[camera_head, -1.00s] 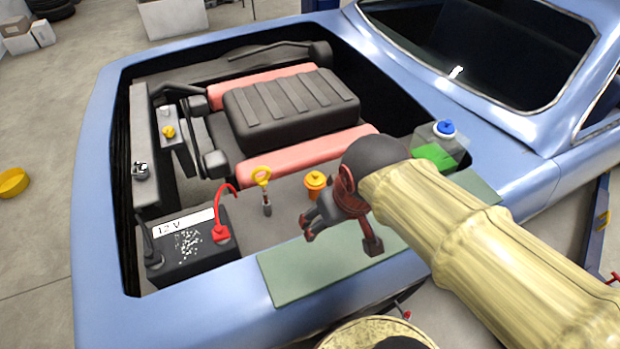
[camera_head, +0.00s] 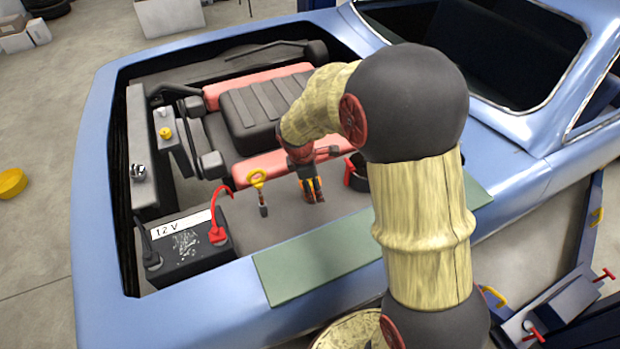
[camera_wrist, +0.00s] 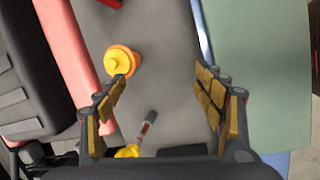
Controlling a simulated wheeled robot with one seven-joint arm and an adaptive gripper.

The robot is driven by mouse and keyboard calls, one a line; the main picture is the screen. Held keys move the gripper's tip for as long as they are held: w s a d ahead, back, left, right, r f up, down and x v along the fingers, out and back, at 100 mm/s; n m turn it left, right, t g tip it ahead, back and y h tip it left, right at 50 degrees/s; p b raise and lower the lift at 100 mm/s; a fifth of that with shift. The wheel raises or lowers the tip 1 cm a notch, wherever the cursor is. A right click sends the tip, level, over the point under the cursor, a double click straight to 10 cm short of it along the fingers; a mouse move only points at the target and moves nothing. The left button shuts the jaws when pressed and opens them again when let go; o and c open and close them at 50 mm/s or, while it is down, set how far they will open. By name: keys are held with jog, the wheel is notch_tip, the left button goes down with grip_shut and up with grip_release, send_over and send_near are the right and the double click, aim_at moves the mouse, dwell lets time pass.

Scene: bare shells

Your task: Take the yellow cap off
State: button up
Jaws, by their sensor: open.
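A round cap with a yellow top and an orange base (camera_wrist: 121,62) stands on the grey engine surface in the wrist view. In the head view my gripper mostly hides its place. Another small yellow cap (camera_head: 165,132) sits on a grey block at the left of the engine bay. My gripper (camera_wrist: 163,88) is open and empty, pointing down over the grey surface. The orange-based cap lies just beyond the tip of its left finger, not between the fingers. In the head view my gripper (camera_head: 312,192) is right of the yellow-ringed dipstick (camera_head: 257,180).
A 12 V battery (camera_head: 183,252) with a red cable is at front left. A pink-red bar (camera_head: 262,166) and black ribbed cover (camera_head: 250,115) lie behind my gripper. A black round part (camera_head: 357,172) with a red handle is to the right. A green mat (camera_head: 315,268) covers the front fender.

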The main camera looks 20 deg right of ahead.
jog(key=w+d+f+n, duration=0.1)
jog(key=w+f+n, duration=0.2)
jog(key=w+n, duration=0.1)
jog(key=w+d+f+n+t+b, duration=0.1)
jog(key=w+d+f+n, duration=0.1)
jog(key=w+f+n, duration=0.2)
jog(key=w+d+f+n+b, duration=0.1)
jog(key=w+f+n, duration=0.3)
jog(key=shift+d+f+t, duration=0.2)
jog(key=shift+f+t, duration=0.05)
jog(key=shift+t, duration=0.05)
jog(key=shift+s+r, duration=0.1)
jog(key=shift+c, duration=1)
jog(key=c, duration=0.9)
